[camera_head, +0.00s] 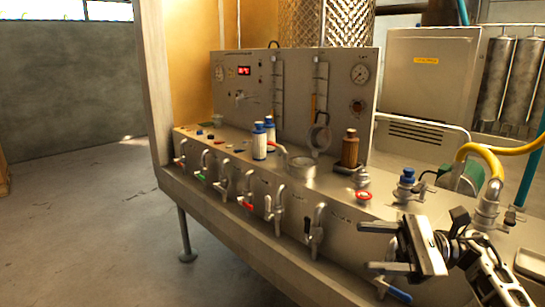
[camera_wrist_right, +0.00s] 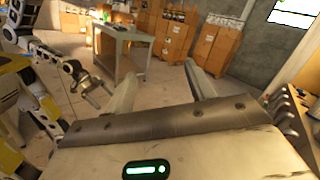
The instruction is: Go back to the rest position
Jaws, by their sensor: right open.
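My right gripper (camera_head: 377,247) is at the lower right of the head view, in front of the press trailer's panel (camera_head: 335,215). Its two fingers point left and stand apart with nothing between them. In the right wrist view the same open fingers (camera_wrist_right: 160,78) reach out over the room's floor. My left gripper (camera_wrist_right: 98,90) shows at the left of the right wrist view, hanging in free air with its fingers apart and nothing seen between them. It is not in the head view.
The panel's front carries several tap handles, a red valve (camera_head: 363,196) and a blue-handled lever (camera_head: 395,293) close to my right gripper. Bottles (camera_head: 259,142) stand on its ledge. A table (camera_wrist_right: 125,32) and cardboard boxes (camera_wrist_right: 208,45) are farther off. The floor at left (camera_head: 80,220) is clear.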

